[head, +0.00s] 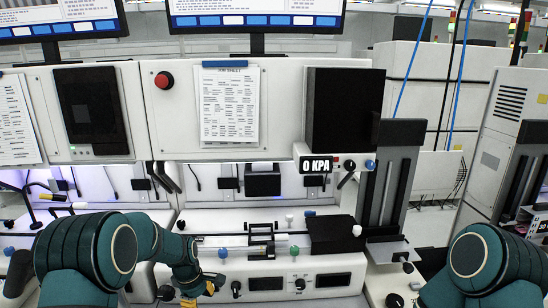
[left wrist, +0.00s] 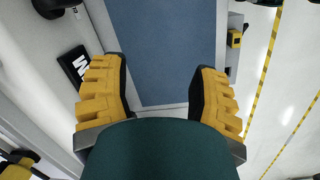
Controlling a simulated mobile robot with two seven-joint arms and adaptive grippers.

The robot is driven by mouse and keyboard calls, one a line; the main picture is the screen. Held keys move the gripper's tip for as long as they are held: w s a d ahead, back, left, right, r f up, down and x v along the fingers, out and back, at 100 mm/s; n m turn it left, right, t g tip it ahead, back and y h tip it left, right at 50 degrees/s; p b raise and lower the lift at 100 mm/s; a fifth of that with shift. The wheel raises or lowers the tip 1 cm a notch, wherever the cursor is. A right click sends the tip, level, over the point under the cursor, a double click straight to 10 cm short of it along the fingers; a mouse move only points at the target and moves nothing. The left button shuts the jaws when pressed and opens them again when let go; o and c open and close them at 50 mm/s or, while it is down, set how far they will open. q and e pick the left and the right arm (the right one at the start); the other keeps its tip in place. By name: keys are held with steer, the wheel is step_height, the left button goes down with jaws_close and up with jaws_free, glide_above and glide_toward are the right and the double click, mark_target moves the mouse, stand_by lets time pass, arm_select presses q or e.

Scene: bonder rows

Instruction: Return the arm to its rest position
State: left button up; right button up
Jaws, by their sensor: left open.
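My left arm (head: 115,250) comes in at the lower left of the head view, its forearm reaching right in front of the bonder bench. A little yellow of my left gripper (head: 198,293) shows at its end, low in the view. In the left wrist view my left gripper (left wrist: 160,88) is open, its two yellow fingers wide apart with nothing between them. A blue panel (left wrist: 162,40) lies beyond the fingers. My right arm (head: 484,262) shows at the lower right of the head view; its gripper is out of sight.
An aisle floor (left wrist: 290,110) with yellow-black lines shows right in the wrist view.

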arm_select(q)
steer(key=s+d+f+m, duration=0.1)
steer(key=s+f+m, duration=0.1)
steer(key=s+f, duration=0.1)
steer(key=s+d+f+m, duration=0.2)
steer(key=s+f, duration=0.1)
steer(key=s, duration=0.1)
steer(key=s+d+f+m+h, duration=0.1)
steer(key=s+f+m, duration=0.1)
steer(key=s+f, duration=0.1)
steer(key=shift+s+d+f+t, duration=0.2)
steer(key=shift+s+f+t, duration=0.1)
steer(key=shift+s+f, duration=0.15)
steer(key=s+d+f+m+t+h, duration=0.1)
steer(key=s+d+m, duration=0.2)
steer(key=s, duration=0.4)
steer(key=s+d+m+h, duration=0.1)
steer(key=s+d+m, duration=0.25)
steer(key=s, duration=0.45)
step_height(320, 180, down, 10)
steer(key=b, duration=0.9)
steer(key=shift+w+a, duration=0.2)
steer(key=shift+w, duration=0.1)
steer(key=shift+f, duration=0.1)
